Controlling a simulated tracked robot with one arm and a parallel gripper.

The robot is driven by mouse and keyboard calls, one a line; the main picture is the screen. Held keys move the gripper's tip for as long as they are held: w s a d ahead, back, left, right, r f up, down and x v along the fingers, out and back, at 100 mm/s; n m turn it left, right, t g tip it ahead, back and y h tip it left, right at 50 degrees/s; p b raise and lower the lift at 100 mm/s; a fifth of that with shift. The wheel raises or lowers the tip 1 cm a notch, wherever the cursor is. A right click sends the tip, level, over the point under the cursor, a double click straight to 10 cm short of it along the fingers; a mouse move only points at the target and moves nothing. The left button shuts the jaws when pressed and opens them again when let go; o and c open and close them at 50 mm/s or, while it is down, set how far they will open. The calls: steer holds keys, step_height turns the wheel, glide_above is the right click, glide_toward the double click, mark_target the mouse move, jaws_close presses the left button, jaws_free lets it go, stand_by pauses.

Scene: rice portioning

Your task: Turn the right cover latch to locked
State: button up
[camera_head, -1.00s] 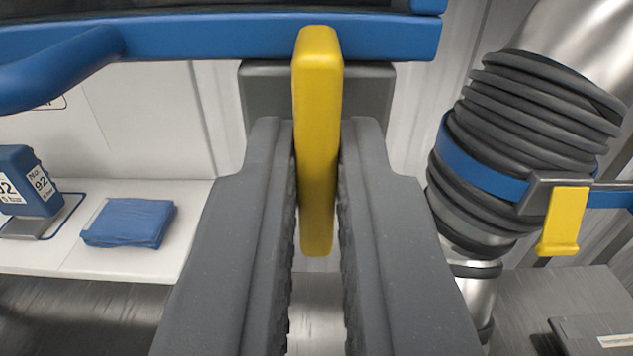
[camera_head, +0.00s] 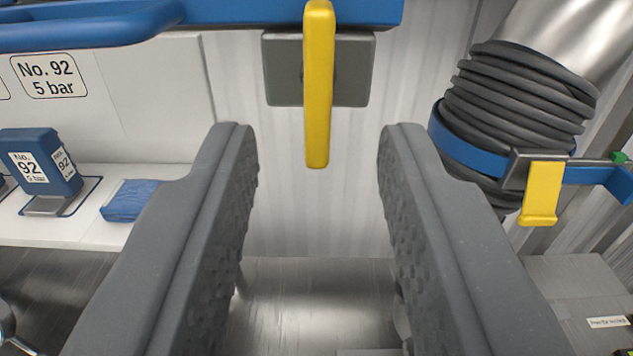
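The yellow latch handle (camera_head: 318,95) hangs upright, pointing straight down, in front of its grey mounting plate (camera_head: 284,75) under the blue cover rim (camera_head: 240,10). My gripper (camera_head: 318,150) is open and empty. Its two grey fingers stand well apart, one to each side of the latch and slightly below and nearer to me. Neither finger touches the latch. Whether this latch is the right one cannot be told from this view alone.
A ribbed grey hose with a blue clamp (camera_head: 465,150) and a yellow clamp lever (camera_head: 541,192) is at the right. At the left, a blue No. 92 block (camera_head: 60,165) and a folded blue cloth (camera_head: 130,200) lie on a white shelf (camera_head: 60,232). A metal surface (camera_head: 310,300) lies below.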

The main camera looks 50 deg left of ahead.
steer(key=v, duration=0.9)
steer(key=shift+s, duration=0.1)
steer(key=shift+d+r+m+t+h+p, duration=1.95)
steer(key=shift+d+r+m, duration=1.15)
steer(key=shift+r+m, duration=2)
steer(key=s+d+f+h+p, duration=0.4)
steer(key=s+f+h, duration=0.4)
steer(key=s+h, duration=0.2)
steer(key=shift+s+d, duration=0.4)
steer(key=shift+s, duration=0.95)
steer(key=shift+t, duration=0.25)
